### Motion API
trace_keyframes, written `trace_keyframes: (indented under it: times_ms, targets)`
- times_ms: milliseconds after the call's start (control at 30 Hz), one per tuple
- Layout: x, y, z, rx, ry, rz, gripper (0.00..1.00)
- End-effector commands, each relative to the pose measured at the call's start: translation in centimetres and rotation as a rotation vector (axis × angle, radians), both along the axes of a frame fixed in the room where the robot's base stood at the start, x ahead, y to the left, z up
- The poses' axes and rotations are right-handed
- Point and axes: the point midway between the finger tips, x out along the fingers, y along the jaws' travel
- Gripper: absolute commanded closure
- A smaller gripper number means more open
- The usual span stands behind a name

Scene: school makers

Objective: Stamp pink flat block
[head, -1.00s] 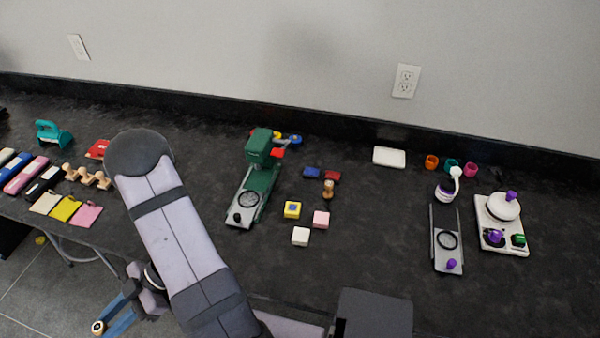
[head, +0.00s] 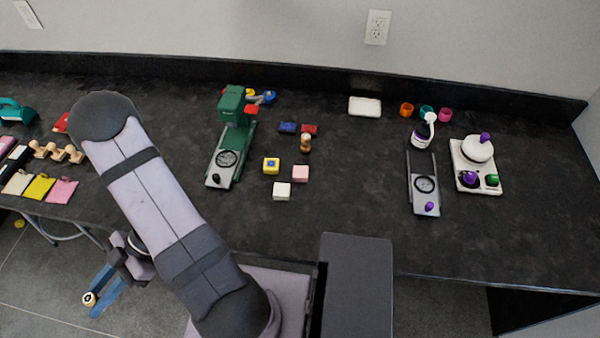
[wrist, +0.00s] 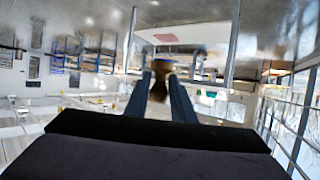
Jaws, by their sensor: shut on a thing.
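A pink block (head: 301,173) lies on the dark counter, beside a white block (head: 282,191) and a yellow block (head: 271,165) with a blue mark. The pink block's top looks plain. A small wooden stamp (head: 305,143) stands just behind it. My gripper (head: 92,297) is at the lower left, out past the counter's front edge, far from the blocks. It is shut on a wooden-handled stamp, whose brown body (wrist: 160,78) shows between the fingers in the wrist view. Its stamping face cannot be made out there. No block shows in the wrist view.
A blue ink pad (head: 288,127) and a red ink pad (head: 309,129) lie behind the blocks. A green press (head: 230,135) stands left of them. Wooden stamps (head: 57,153) and flat pouches (head: 40,187) lie far left.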

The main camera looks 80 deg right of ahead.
Motion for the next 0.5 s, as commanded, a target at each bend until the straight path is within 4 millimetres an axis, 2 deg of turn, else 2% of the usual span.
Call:
trace_keyframes:
  times_ms: [367,500]
  targets:
    - [0.0,-0.1,0.1,0.0,0.0,-0.003,1.0]
    - [0.0,-1.1,0.6,0.001,-0.001,-0.031,1.0]
